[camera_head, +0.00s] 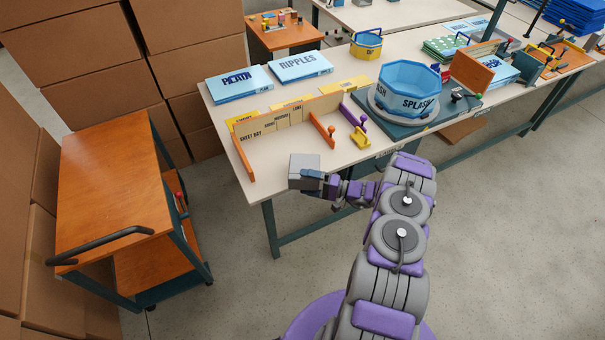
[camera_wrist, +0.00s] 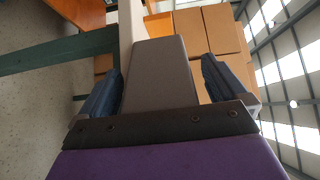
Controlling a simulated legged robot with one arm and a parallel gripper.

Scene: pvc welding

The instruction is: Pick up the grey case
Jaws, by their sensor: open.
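The grey case (camera_head: 304,169) is a plain box at the near edge of the white table in the head view. My gripper (camera_head: 322,184) is at its near right side. In the wrist view the grey case (camera_wrist: 160,75) fills the space between the two dark blue fingers of my gripper (camera_wrist: 163,88). The fingers are open, one on each side of it. The left finger is close against the case, and a gap shows at the right finger. The underside of the case is hidden, so I cannot tell what bears its weight.
The white table (camera_head: 222,108) carries an orange-ended sorting rack (camera_head: 244,158), a yellow piece (camera_head: 360,138) and a blue basin (camera_head: 408,90). An orange cart (camera_head: 110,185) stands at left, before stacked cardboard boxes (camera_head: 80,45). Bare floor lies between cart and table.

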